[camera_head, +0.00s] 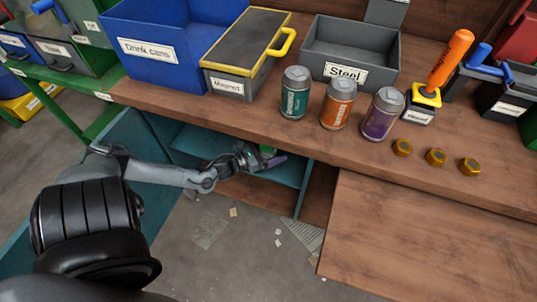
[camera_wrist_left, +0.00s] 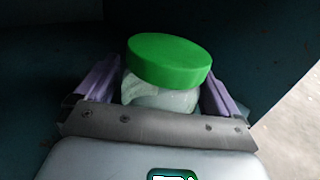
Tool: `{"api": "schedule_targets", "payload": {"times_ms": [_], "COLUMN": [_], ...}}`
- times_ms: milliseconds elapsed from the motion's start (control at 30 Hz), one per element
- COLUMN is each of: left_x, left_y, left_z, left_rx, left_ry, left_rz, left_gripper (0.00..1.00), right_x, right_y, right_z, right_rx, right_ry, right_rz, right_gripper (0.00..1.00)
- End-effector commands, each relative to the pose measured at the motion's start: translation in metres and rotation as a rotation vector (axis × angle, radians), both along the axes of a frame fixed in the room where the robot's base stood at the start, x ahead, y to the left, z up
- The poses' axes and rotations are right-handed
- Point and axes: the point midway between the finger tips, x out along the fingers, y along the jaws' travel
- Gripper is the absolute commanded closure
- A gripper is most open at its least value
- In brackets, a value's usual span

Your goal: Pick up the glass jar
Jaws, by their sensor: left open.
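The glass jar (camera_wrist_left: 160,95) has a bright green lid (camera_wrist_left: 170,61) and a pale, clear body. It stands upright, slightly tilted in the left wrist view, between the purple fingers of my left gripper (camera_wrist_left: 160,88). The fingers are open, one on each side of the jar; I cannot tell whether they touch it. In the head view, my left gripper (camera_head: 272,163) reaches into the teal shelf under the bench, and only a bit of the green lid (camera_head: 267,151) shows there. My right gripper is not in view.
Above is the wooden bench (camera_head: 240,120) with several cans, brass nuts (camera_head: 436,157), a magnet box (camera_head: 240,55), a steel bin (camera_head: 350,45) and a blue drink cans bin (camera_head: 150,50). The teal shelf (camera_head: 205,140) surrounds my left gripper closely. Scraps lie on the floor (camera_head: 235,245).

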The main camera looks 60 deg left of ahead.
Motion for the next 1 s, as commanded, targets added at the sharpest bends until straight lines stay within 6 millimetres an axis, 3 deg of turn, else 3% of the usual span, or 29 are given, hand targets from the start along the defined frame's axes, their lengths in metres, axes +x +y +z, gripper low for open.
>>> {"api": "schedule_targets", "payload": {"times_ms": [267,667,1000], "left_x": [0.0029,0.0026,0.0025], "left_y": [-0.0001,-0.0001,0.0002], "left_z": [0.0004,0.0001,0.0017], "left_rx": [0.001,0.0,0.001], "left_ry": [0.001,0.001,0.0], "left_rz": [0.0,0.0,0.001], "left_gripper": [0.04,0.63,0.65], "right_x": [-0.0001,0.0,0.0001], "right_y": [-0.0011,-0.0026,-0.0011], "right_z": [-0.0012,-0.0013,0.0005], "right_rx": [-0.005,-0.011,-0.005], "right_ry": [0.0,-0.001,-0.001], "right_rz": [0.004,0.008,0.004], "right_gripper": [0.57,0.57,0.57]}}
